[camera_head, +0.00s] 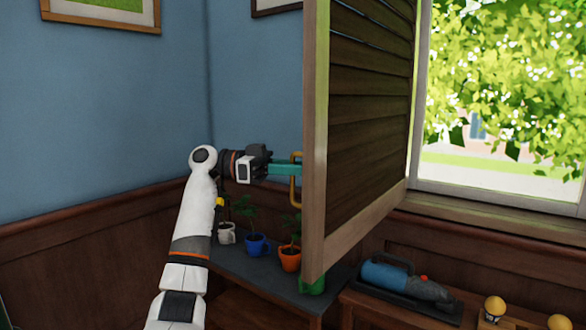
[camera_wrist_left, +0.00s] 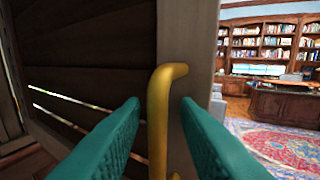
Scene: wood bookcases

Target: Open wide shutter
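The wide shutter (camera_head: 368,110) is a wooden louvred panel with a pale frame, swung out from the window (camera_head: 500,110) into the room at a steep angle. Its inner edge is by the window frame. A yellow bar handle (camera_head: 293,190) is on its left side and also shows in the left wrist view (camera_wrist_left: 157,115). My left gripper (camera_head: 292,169) has teal fingers, one on each side of the handle. In the left wrist view the fingers (camera_wrist_left: 160,105) stand apart, with narrow gaps beside the handle. My right gripper is not in view.
Below the shutter, a dark shelf (camera_head: 245,266) holds potted plants in a white, a blue (camera_head: 257,245) and an orange pot (camera_head: 290,258). A blue handheld tool (camera_head: 405,281) lies on a bench to the right, near yellow round objects (camera_head: 495,306). Blue walls stand behind.

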